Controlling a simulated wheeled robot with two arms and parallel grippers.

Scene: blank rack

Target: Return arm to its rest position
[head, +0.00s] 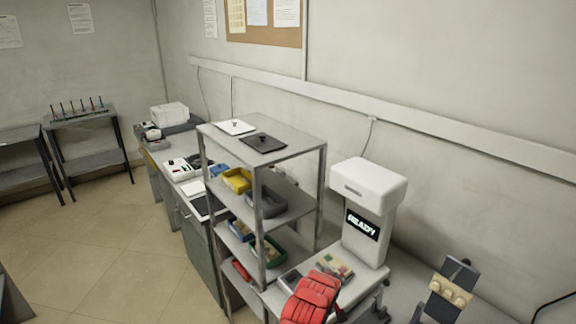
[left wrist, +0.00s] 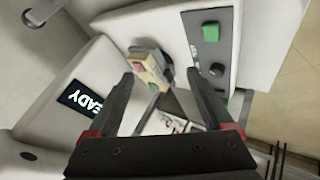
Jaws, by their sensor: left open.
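My left gripper (left wrist: 159,80) is open in the left wrist view, its two dark fingers spread apart. A small beige piece with red and green spots (left wrist: 150,68) shows between and beyond the fingertips. I cannot tell its distance, and no grip on it shows. A red, padded form (head: 312,298) stands at the bottom of the head view, in front of the white machine; it may be part of my arm. The left fingers cannot be made out in the head view. My right gripper is not clearly in view.
The white machine (head: 369,187) shows READY on its screen (head: 362,225). A grey shelf rack (head: 322,190) with coloured bins stands to its left. A dark stand with beige parts (head: 447,291) is at lower right. The floor (head: 95,265) at left is clear.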

